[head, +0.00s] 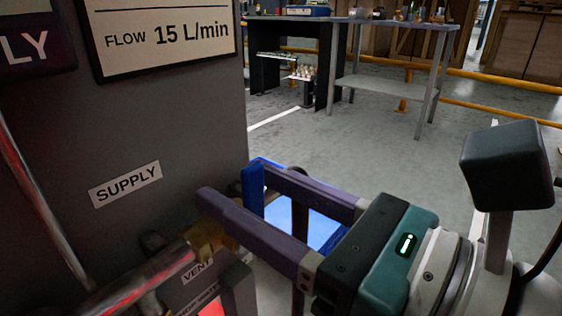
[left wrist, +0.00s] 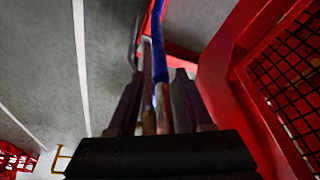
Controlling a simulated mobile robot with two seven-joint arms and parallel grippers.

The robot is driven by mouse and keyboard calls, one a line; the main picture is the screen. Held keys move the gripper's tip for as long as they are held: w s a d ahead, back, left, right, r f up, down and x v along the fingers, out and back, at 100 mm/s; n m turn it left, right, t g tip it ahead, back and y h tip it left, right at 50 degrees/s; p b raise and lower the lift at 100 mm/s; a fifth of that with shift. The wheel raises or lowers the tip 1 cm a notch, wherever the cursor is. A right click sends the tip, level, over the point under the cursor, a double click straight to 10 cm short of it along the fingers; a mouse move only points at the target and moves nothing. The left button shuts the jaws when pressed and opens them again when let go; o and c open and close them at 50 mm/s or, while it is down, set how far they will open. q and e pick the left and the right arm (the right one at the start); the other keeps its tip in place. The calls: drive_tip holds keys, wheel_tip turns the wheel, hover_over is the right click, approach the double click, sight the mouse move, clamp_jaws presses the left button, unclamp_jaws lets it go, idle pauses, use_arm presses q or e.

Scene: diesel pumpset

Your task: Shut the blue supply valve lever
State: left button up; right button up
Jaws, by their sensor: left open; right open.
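My right gripper (head: 236,182) comes in from the right in the head view, its two purple fingers apart. The blue lever (head: 252,188) stands upright near the fingertips, close to the far finger. Whether they touch I cannot tell. The brass valve body (head: 205,240) is partly hidden behind the near finger, below the SUPPLY label (head: 125,184). My left gripper (left wrist: 158,78) shows only in the left wrist view. Its dark fingers are apart, with a long blue bar (left wrist: 159,45) running between them in the picture. I cannot tell what this bar belongs to.
A grey panel (head: 190,130) fills the left of the head view. A bright blue surface (head: 305,225) shows between the right fingers. A red frame with mesh (left wrist: 290,75) stands beside my left gripper.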

drive_tip(key=b+v, duration=0.3)
drive_tip(key=v, duration=0.7)
drive_tip(key=shift+w+a, duration=0.1)
